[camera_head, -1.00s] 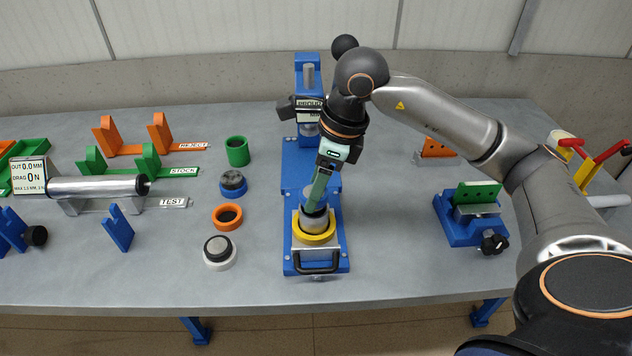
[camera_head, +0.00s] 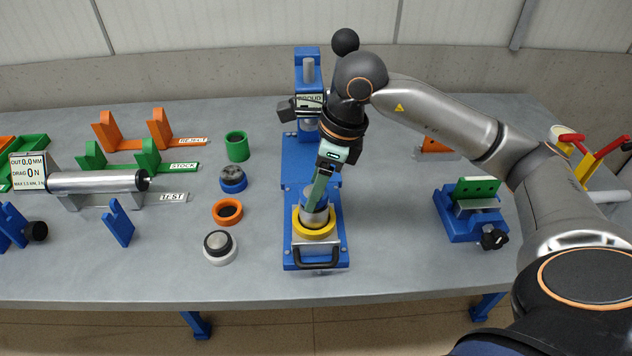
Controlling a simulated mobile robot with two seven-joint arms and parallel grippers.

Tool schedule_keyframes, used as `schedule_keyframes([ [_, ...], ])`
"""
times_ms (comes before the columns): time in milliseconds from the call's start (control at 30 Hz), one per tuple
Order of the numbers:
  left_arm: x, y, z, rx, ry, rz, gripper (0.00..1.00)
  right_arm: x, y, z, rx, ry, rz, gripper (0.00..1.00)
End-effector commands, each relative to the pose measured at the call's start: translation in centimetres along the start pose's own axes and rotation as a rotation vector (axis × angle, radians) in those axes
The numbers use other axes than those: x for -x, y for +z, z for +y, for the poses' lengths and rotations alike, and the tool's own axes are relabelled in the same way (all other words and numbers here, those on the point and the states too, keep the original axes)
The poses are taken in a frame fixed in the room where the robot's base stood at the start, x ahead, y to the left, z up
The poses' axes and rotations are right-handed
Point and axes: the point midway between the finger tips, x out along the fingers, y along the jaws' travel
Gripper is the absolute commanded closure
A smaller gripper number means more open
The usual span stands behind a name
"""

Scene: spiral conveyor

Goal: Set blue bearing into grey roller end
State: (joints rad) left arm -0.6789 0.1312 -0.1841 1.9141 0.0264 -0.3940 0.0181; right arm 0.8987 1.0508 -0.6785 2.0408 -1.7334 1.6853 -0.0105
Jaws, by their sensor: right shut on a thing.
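My right gripper (camera_head: 317,202) reaches down over the blue press fixture and is shut on a small blue piece (camera_head: 307,200), which looks like the blue bearing. Its fingers hide part of the piece. Just below is the grey roller end (camera_head: 316,219), upright inside a yellow ring (camera_head: 316,232) at the front of the fixture. The blue piece appears at the top of the grey roller end; I cannot tell whether it is seated. My left gripper is not in view.
The blue press column (camera_head: 307,72) stands behind the gripper. A green cup (camera_head: 237,146), a blue holder (camera_head: 233,179), an orange ring (camera_head: 227,211) and a white holder (camera_head: 219,248) stand to the left. A roller (camera_head: 95,182) lies further left. A blue clamp block (camera_head: 470,225) is at right.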

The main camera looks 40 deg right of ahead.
Motion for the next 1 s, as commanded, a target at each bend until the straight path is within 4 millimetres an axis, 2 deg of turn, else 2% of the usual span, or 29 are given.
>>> schedule_keyframes([
  [33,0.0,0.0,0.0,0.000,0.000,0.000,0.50,0.0,0.0,0.0,0.000,-0.001,0.000,0.77],
  [67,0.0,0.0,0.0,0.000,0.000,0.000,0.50,0.0,0.0,0.0,0.000,-0.001,0.000,0.36],
  [367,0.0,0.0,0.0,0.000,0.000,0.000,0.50,0.1,0.0,0.0,0.000,-0.001,-0.001,0.02],
  [600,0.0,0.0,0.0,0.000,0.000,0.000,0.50,0.1,0.0,0.0,0.000,-0.001,0.000,0.02],
  [733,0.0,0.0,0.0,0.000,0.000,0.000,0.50,0.9,0.1,-0.1,0.000,-0.003,-0.003,0.02],
  [867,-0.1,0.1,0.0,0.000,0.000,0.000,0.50,3.0,0.1,-0.1,0.000,-0.005,-0.004,0.02],
  [1000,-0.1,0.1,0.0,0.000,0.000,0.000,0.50,6.2,0.1,-0.1,0.000,-0.006,-0.005,0.02],
])
